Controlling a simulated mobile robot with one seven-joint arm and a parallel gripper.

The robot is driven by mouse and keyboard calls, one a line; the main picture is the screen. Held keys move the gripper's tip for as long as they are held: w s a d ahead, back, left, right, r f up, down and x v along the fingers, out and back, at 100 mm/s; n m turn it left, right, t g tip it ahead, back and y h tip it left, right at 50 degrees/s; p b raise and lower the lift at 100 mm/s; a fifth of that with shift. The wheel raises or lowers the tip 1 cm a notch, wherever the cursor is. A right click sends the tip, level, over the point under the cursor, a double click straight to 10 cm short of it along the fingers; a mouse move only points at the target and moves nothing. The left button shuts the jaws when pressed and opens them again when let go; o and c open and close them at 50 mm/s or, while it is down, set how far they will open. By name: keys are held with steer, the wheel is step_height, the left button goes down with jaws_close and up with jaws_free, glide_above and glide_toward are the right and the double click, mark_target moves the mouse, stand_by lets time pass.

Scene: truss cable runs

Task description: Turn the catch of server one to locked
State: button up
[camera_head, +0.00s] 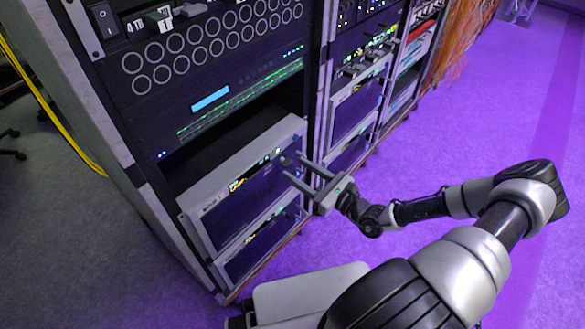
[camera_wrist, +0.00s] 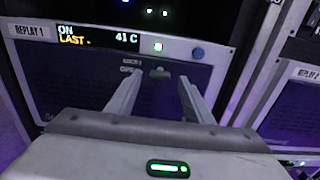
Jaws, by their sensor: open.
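The upper grey server (camera_head: 212,205) sits low in the near rack. In the wrist view its front carries the label REPLAY 1 (camera_wrist: 29,30), a display (camera_wrist: 97,37) reading ON, LAST and 41 C, a green-lit button (camera_wrist: 158,47) and a blue knob (camera_wrist: 198,52). My gripper (camera_head: 291,165) is open and empty in front of this server's right part. In the wrist view its fingers (camera_wrist: 156,92) stand either side below the catch, apparently apart from it.
A second similar server (camera_head: 262,240) sits right below. Above are a dark gap and a black unit with a blue display (camera_head: 210,99). The rack's upright post (camera_head: 316,100) stands close to my gripper; another rack is beyond it. The purple floor at right is clear.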

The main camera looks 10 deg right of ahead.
steer(key=shift+x, duration=1.45)
steer(key=shift+c, duration=0.4)
steer(key=c, duration=1)
steer(key=shift+o, duration=0.2)
